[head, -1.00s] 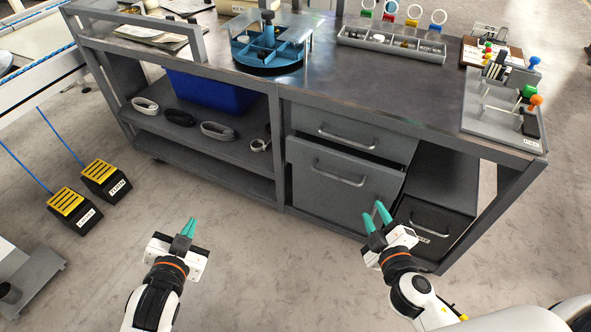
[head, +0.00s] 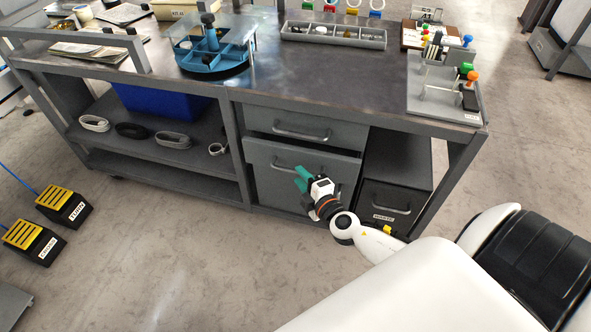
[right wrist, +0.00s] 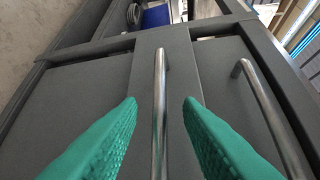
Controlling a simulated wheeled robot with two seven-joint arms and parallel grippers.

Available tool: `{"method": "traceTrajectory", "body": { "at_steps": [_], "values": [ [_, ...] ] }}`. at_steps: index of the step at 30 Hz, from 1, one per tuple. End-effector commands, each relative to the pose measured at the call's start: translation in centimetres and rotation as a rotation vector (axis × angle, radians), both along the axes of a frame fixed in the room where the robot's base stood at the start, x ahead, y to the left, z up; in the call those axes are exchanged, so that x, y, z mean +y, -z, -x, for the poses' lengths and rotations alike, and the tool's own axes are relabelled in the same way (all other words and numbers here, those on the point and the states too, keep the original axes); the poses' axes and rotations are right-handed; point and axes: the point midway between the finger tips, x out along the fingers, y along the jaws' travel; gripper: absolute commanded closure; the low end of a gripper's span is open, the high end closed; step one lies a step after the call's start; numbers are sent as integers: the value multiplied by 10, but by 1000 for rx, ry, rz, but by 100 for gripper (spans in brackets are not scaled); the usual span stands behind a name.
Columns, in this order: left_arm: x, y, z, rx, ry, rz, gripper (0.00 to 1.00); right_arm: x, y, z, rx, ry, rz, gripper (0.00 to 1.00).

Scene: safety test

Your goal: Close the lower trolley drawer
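The grey trolley (head: 345,85) has a shallow upper drawer (head: 335,134) above a taller lower drawer (head: 268,180). The lower drawer's front appears to stand slightly proud of the frame; its exact opening is hard to tell. My right gripper (head: 299,177) is at its front, by the handle (head: 283,165), partly covering it. In the right wrist view, the green fingers are apart, with the lower drawer's bar handle (right wrist: 160,75) between them; contact is unclear. The upper drawer's handle (right wrist: 268,112) is to the right there. My left gripper is out of the head view.
A dark box labelled WASTE (head: 392,197) stands right of the drawers. A blue bin (head: 155,102) and several cable coils sit on the shelf at left. Two yellow-black pedals (head: 63,204) are on the floor at left. The floor before the trolley is clear.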

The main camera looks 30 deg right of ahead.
Motion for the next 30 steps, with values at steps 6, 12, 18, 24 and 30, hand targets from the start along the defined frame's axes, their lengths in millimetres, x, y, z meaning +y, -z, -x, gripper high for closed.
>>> {"method": "traceTrajectory", "body": {
  "at_steps": [6, 12, 18, 24, 30],
  "values": [
    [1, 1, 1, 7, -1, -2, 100, -2, 4, -28, 0, -1, -1, 68],
    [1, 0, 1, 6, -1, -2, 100, -2, 5, -35, 1, -1, -1, 68],
    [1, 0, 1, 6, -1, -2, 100, -2, 5, -35, 1, -1, -1, 68],
    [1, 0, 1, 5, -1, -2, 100, -2, 5, -35, 1, -1, -1, 99],
    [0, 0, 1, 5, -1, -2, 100, -2, 5, -35, 1, -1, -1, 100]
  ]
}}
